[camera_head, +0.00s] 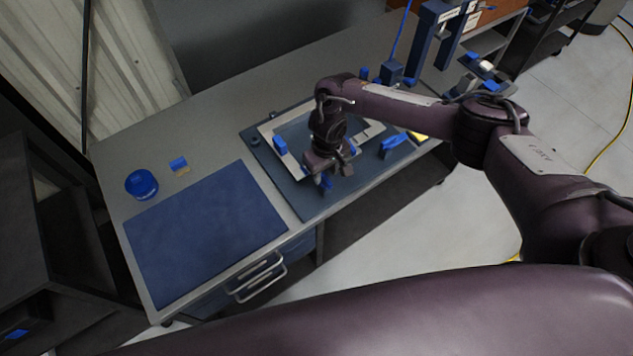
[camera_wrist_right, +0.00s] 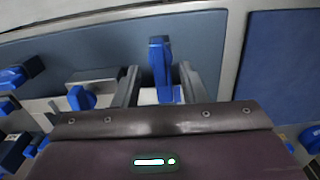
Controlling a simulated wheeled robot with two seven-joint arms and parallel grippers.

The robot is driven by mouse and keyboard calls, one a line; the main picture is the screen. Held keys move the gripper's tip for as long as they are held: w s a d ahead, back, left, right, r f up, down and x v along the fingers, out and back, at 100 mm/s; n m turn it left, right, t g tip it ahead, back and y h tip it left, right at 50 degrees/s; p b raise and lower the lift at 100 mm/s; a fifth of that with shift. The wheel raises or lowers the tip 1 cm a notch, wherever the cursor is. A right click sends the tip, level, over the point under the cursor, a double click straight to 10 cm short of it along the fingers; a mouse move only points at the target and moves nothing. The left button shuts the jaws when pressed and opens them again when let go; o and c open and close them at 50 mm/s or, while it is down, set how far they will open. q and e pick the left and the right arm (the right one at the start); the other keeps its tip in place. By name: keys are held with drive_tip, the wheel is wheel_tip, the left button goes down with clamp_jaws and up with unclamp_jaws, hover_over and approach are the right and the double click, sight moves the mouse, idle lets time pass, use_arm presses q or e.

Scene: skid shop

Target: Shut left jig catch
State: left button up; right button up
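The jig is a dark plate (camera_head: 312,207) with a pale frame (camera_head: 268,131) on the workbench. A blue catch lever (camera_head: 326,182) shows at its near edge, just below my right gripper (camera_head: 328,172). In the right wrist view this blue lever (camera_wrist_right: 160,62) stands upright between the two fingers of the right gripper (camera_wrist_right: 159,78). The fingers are apart, with a gap on each side of the lever. Another blue catch (camera_head: 394,143) sits at the jig's right side. The arm hides part of the frame. My left gripper is out of view.
A blue mat (camera_head: 205,235) covers the bench left of the jig. A blue round container (camera_head: 141,184) and a small blue block (camera_head: 179,163) stand behind it. Drawer handles (camera_head: 258,278) stick out at the bench front. A blue upright fixture (camera_head: 428,40) stands at the bench's far end.

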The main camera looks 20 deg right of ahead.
sight(325, 178)
wheel_tip(325, 178, up, 3)
drive_tip(key=shift+p, duration=0.55)
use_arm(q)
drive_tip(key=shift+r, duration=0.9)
use_arm(e)
drive_tip(key=shift+r, duration=1.4)
